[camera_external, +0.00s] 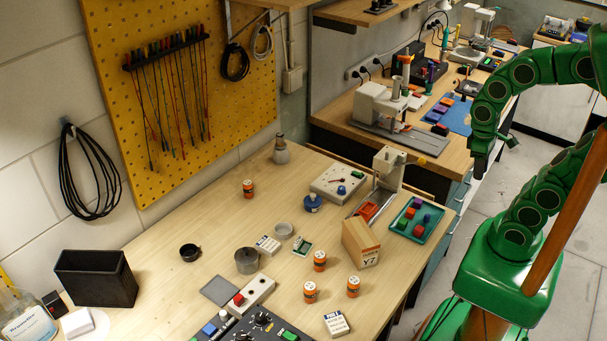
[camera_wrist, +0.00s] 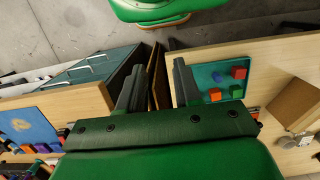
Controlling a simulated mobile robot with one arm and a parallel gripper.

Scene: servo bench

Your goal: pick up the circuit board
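A small green and pale piece that looks like the circuit board (camera_external: 302,247) lies on the wooden bench in the external view. It sits beside a grey round dish (camera_external: 284,230) and behind the orange-labelled bottles. My gripper (camera_external: 479,172) hangs at the right, beyond the bench's right edge and well apart from the board. In the wrist view my gripper (camera_wrist: 158,82) has its two dark fingers spread, with nothing held between them. I cannot make out the board surely in the wrist view.
Near the board stand a wooden box marked Y7 (camera_external: 358,243), a white-and-blue carton (camera_external: 268,245), orange bottles (camera_external: 319,261) and a metal cup (camera_external: 247,261). A teal tray (camera_external: 434,213) of coloured blocks lies at the bench's right edge. The bench's back-left area is mostly clear.

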